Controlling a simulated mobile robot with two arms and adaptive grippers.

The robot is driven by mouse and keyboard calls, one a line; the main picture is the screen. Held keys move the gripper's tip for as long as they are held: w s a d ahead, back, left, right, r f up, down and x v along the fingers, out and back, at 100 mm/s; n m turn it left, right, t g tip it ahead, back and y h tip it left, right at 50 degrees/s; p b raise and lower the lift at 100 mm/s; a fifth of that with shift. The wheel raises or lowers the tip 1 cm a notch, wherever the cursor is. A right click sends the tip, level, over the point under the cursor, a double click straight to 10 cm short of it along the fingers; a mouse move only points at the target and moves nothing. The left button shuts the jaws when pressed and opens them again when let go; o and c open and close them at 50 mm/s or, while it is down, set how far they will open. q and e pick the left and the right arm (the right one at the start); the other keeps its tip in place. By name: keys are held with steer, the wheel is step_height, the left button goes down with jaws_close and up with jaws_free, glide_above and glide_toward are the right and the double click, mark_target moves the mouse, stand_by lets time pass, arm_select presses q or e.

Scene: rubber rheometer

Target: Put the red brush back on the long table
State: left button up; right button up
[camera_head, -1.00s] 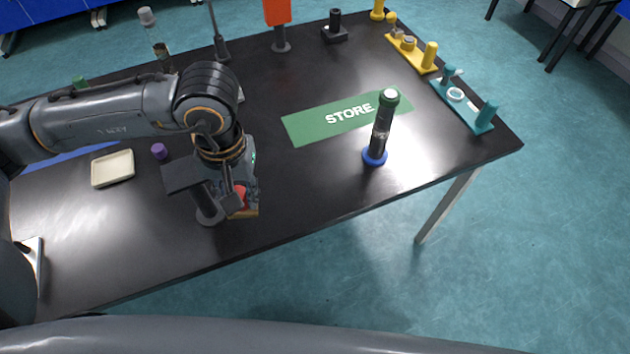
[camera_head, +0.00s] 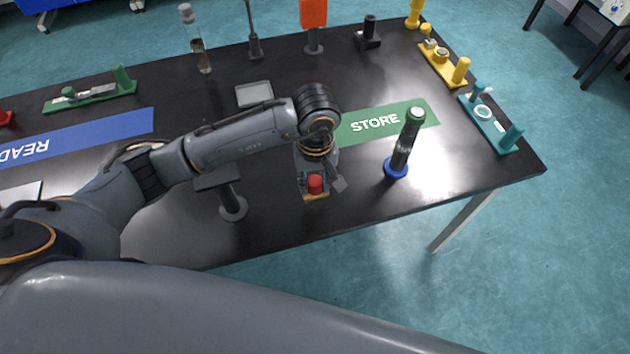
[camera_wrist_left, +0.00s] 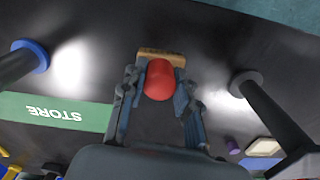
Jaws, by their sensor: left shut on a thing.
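The red brush (camera_head: 315,184) has a rounded red handle on a pale wooden base. My left gripper (camera_head: 316,178) is shut on it, over the front part of the long black table (camera_head: 275,222). In the left wrist view the red handle (camera_wrist_left: 160,79) sits between the two fingers (camera_wrist_left: 159,100), with the wooden base partly hidden behind it. I cannot tell whether the base touches the table top. My right gripper is not in view.
A black stand (camera_head: 233,205) is left of the brush. A dark cylinder with a blue base (camera_head: 396,168) stands to the right. The green STORE mat (camera_head: 375,123) lies behind. Teal (camera_head: 490,125) and yellow (camera_head: 440,65) holders line the right end. Bare table surrounds the brush.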

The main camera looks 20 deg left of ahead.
mark_target(315, 186)
arm_select(q)
steer(key=shift+w+a+f, duration=0.25)
steer(key=shift+w+f, duration=0.65)
steer(key=shift+f, duration=0.2)
step_height(315, 186, down, 3)
steer(key=shift+w+p, duration=0.15)
steer(key=shift+p, duration=0.95)
steer(key=shift+f, duration=0.2)
steer(key=shift+f, duration=0.1)
steer(key=shift+a+f+b, duration=0.1)
steer(key=shift+f+b, duration=0.05)
steer(key=shift+b, duration=0.2)
steer(key=o, duration=1.1)
